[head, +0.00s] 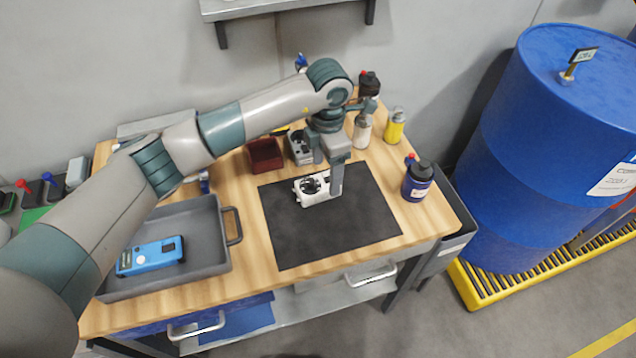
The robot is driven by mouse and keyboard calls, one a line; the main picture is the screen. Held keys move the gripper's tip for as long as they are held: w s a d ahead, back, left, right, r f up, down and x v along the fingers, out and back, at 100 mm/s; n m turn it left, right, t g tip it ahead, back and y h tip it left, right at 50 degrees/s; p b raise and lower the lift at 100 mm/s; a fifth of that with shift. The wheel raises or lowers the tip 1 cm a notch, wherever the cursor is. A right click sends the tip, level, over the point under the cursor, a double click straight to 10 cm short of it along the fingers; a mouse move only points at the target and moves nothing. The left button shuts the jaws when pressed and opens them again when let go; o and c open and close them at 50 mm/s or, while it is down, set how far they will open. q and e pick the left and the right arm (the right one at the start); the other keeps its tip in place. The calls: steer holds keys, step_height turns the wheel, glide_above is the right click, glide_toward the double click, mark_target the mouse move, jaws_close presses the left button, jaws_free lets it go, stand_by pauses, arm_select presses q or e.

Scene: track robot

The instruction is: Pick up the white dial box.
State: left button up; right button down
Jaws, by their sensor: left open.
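The white dial box (311,190) lies on the black mat (330,232), near the mat's upper middle. It has a dark round dial on top. My left gripper (327,183) comes down over it from above, with one finger at the box's right side. The other finger and the contact with the box are partly hidden, but the jaws are apart. My right gripper is not in view.
A grey tray (225,262) with a blue device (150,256) stands at the left. A dark red bin (265,155) and a grey box are behind the mat. Bottles, including a yellow one (395,126) and a dark blue one (417,182), stand at the right. A blue drum (545,140) is beyond the table.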

mark_target(323, 182)
arm_select(q)
steer(key=shift+f, duration=0.25)
steer(key=shift+w+a+f+p, duration=0.1)
steer(key=shift+a+f+p, duration=0.05)
steer(key=shift+f+p, duration=0.55)
steer(key=f+p, duration=0.1)
steer(key=f, duration=0.1)
steer(key=shift+w+a+f+p, duration=0.1)
steer(key=shift+a+f+p, duration=0.1)
steer(key=shift+f+p, duration=0.2)
steer(key=shift+f, duration=0.5)
steer(key=c, duration=1.3)
